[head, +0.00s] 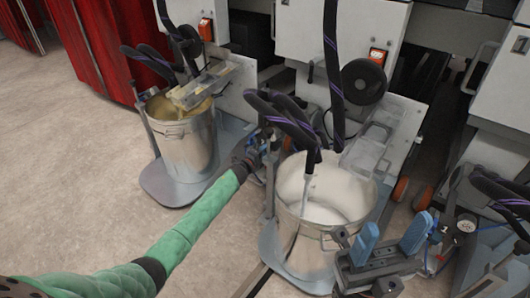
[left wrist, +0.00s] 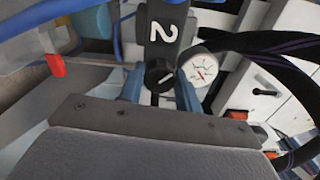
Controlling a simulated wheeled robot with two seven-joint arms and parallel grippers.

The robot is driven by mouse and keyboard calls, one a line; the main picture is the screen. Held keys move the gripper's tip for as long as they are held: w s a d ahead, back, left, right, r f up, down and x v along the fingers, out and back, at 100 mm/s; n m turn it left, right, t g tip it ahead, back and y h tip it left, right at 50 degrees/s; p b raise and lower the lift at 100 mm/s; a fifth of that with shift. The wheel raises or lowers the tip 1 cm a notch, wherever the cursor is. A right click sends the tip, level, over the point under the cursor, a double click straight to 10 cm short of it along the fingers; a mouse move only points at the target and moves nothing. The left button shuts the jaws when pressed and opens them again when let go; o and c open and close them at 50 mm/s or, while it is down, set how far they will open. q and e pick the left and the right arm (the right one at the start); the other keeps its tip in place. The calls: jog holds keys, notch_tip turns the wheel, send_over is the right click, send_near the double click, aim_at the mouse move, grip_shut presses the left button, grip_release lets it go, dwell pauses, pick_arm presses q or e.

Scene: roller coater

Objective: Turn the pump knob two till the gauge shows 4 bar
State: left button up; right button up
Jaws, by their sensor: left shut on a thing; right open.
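The pump knob two (left wrist: 158,75) is a round black knob with a white mark, below a black plate with a white "2" (left wrist: 163,32) in the left wrist view. My left gripper (left wrist: 159,89) is shut on it, with a blue finger at each side. A round white gauge (left wrist: 198,69) with a red needle sits just right of the knob; its figures are too small to read. In the head view my left gripper (head: 263,142) is between the two metal buckets, and the knob is hidden there. My right gripper (head: 390,240) is open and empty, low at the right.
A metal bucket with pale liquid (head: 300,240) stands in the middle, close to both grippers. Another bucket (head: 188,150) stands at the left. Black hoses (head: 287,118) hang over the buckets. A second gauge (head: 466,224) is at the right. Floor at the left is clear.

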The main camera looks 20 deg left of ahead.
pick_arm(q)
jog(key=shift+d+f, duration=0.1)
jog(key=shift+f, duration=0.05)
jog(key=o, duration=1)
jog(key=shift+c, duration=0.2)
jog(key=p+v, duration=0.2)
jog(key=v, duration=0.6)
